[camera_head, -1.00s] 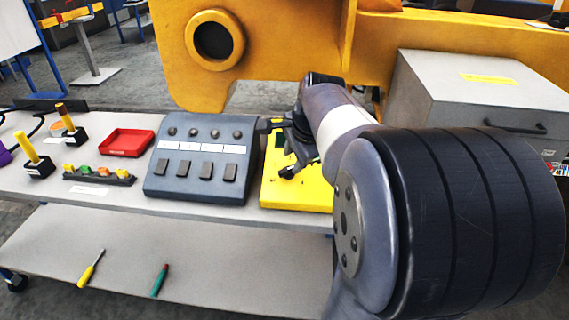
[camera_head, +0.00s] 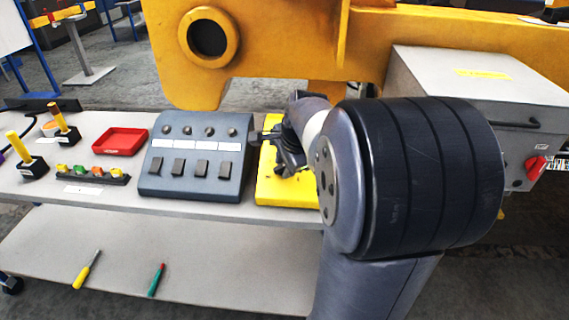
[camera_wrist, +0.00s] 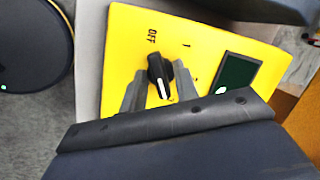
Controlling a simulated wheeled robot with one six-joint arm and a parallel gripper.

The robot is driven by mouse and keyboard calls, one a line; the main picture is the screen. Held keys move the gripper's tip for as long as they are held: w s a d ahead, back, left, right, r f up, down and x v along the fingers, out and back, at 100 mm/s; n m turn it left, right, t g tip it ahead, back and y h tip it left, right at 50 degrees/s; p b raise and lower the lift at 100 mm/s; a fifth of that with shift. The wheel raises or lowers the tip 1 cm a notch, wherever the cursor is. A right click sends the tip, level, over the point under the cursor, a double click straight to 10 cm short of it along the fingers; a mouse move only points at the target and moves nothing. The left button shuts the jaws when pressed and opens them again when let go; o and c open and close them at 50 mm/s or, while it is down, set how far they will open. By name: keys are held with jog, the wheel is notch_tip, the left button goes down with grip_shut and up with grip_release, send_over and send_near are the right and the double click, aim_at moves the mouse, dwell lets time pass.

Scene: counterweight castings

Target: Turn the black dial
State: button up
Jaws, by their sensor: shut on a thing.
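The black dial (camera_wrist: 158,73) sits on a yellow panel (camera_wrist: 118,50) in the wrist view. A white mark on the dial points to the bottom of the picture, slightly right, away from the printed OFF. My gripper (camera_wrist: 157,78) is shut on the dial, with one finger on each side. A dark green window (camera_wrist: 237,72) lies right of the dial. In the head view, the yellow panel (camera_head: 268,192) lies on the bench, and my gripper (camera_head: 284,165) is over it. The dial is hidden there.
A grey-blue control box (camera_head: 195,168) stands just left of the panel. A red tray (camera_head: 120,141) and a strip of coloured buttons (camera_head: 92,176) lie farther left. A grey cabinet (camera_head: 490,90) with a red switch (camera_head: 536,167) stands at right. Two screwdrivers lie on the lower shelf (camera_head: 200,258).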

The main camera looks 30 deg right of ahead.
dwell(0.3)
jog(key=n+p, duration=0.2)
jog(key=shift+r+n+g, duration=0.15)
jog(key=shift+n+g, duration=0.25)
jog(key=n+p, duration=0.1)
jog(key=n, duration=0.1)
jog(key=shift+w+n+g, duration=0.1)
jog(key=shift+n+g, duration=0.2)
jog(key=n+g+h+p, duration=0.1)
jog(key=n+p, duration=0.1)
jog(key=n, duration=0.3)
jog(key=shift+w+a+n, duration=0.1)
jog(key=shift+n, duration=0.2)
jog(key=shift+h, duration=0.3)
jog(key=o, duration=0.6)
jog(key=v, duration=1)
jog(key=shift+r, duration=0.4)
